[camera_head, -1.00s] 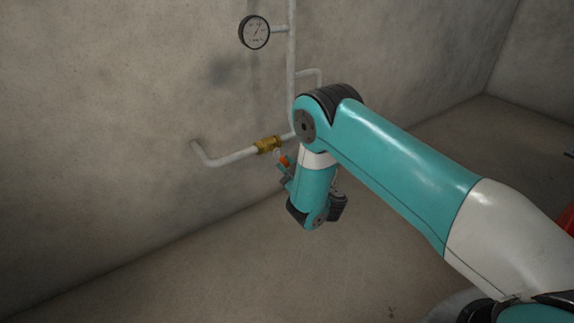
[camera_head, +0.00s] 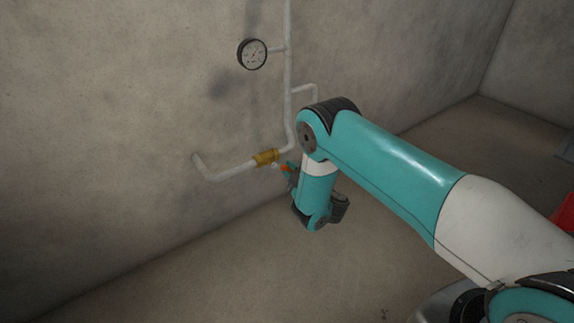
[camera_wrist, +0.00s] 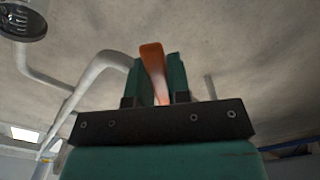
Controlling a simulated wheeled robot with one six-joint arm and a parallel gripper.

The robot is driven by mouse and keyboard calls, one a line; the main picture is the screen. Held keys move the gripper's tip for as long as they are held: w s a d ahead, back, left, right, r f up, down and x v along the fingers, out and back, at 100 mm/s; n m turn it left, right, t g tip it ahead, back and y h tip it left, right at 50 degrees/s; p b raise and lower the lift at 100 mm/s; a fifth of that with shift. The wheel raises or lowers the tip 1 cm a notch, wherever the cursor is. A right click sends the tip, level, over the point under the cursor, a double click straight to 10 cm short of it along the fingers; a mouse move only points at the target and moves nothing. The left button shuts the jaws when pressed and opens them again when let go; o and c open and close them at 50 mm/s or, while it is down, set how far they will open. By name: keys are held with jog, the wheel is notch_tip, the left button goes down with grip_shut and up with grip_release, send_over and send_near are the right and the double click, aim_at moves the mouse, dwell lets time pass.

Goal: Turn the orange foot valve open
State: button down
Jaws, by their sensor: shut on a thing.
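The orange foot valve shows as a brass body (camera_head: 265,157) on a white pipe low on the wall, with a small orange handle (camera_head: 286,168) at its lower right. In the wrist view the orange handle (camera_wrist: 153,58) stands between the two teal fingers of my gripper (camera_wrist: 156,75). The gripper is shut on this handle, whose end sticks out past the fingertips. In the head view my gripper (camera_head: 291,174) is small and partly hidden by my wrist. The brass body cannot be made out clearly in the wrist view.
A round gauge (camera_head: 252,54) is joined to the upright white pipe (camera_head: 288,90) above the valve. A thinner branch pipe (camera_head: 306,89) bends off to the right behind my arm. Concrete walls stand close behind the pipes. The floor below is clear.

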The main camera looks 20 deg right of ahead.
aim_at(288, 150)
jog(key=r+n+p, duration=0.1)
jog(key=n, duration=0.1)
jog(key=d+r+n+p, duration=0.1)
jog(key=n+p, duration=0.1)
jog(key=shift+w+d+r+p, duration=0.1)
jog(key=shift+d+r+p, duration=0.05)
jog(key=shift+r+p, duration=0.2)
jog(key=shift+d+r+n+p, duration=0.1)
jog(key=shift+r+n+p, duration=0.35)
jog(key=shift+n, duration=0.3)
jog(key=shift+r+n+p, duration=0.2)
jog(key=shift+n+p, duration=0.3)
jog(key=shift+n, duration=0.25)
jog(key=c, duration=1.1)
grip_release()
jog(key=shift+o, duration=0.2)
jog(key=shift+r, duration=0.15)
